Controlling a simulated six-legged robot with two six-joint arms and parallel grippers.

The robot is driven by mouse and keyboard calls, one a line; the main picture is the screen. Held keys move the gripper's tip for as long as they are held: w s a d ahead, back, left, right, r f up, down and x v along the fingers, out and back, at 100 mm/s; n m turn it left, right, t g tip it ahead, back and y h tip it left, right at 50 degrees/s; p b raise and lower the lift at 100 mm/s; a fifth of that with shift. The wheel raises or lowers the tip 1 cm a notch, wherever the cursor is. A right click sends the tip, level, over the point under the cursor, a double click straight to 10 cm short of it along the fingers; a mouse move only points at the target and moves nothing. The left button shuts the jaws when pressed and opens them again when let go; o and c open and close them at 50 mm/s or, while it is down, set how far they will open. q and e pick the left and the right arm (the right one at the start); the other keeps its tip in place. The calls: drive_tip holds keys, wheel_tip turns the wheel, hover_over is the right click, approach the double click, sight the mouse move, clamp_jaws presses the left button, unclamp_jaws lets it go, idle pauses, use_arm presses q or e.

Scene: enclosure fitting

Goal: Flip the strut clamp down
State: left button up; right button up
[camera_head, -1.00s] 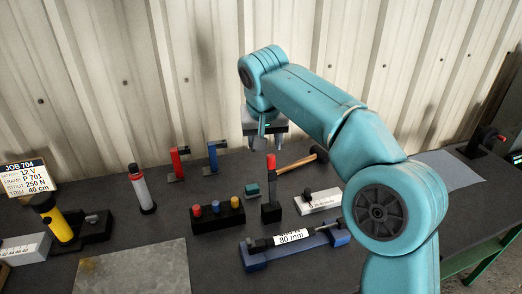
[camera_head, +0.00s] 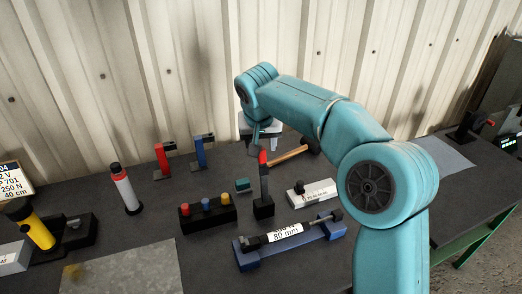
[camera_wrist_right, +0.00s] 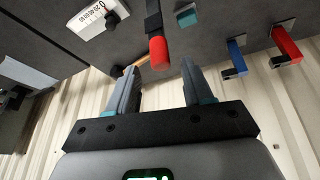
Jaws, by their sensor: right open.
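The strut clamp appears to be the black block with an upright lever (camera_head: 264,187) tipped by a red handle, standing behind the blue strut cradle (camera_head: 252,262). In the right wrist view its red handle (camera_wrist_right: 158,52) points toward me, just beyond and between the fingertips. My right gripper (camera_head: 263,140) is above and behind the handle, its fingers partly hidden by the wrist. In the wrist view the right gripper (camera_wrist_right: 158,74) is open with nothing between its fingers. A dark strut (camera_head: 287,231) with a white label lies on the cradle. My left gripper is not in view.
A hammer with a wooden handle (camera_head: 290,153) lies behind the clamp. Left of it are a small teal block (camera_head: 242,185) and a black holder with coloured pegs (camera_head: 215,214). Red (camera_head: 162,158) and blue (camera_head: 201,152) clamps stand farther left.

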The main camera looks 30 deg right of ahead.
sight(262, 150)
drive_tip(key=x, duration=0.4)
drive_tip(key=shift+w, duration=0.1)
drive_tip(key=shift+f, duration=0.1)
clamp_jaws()
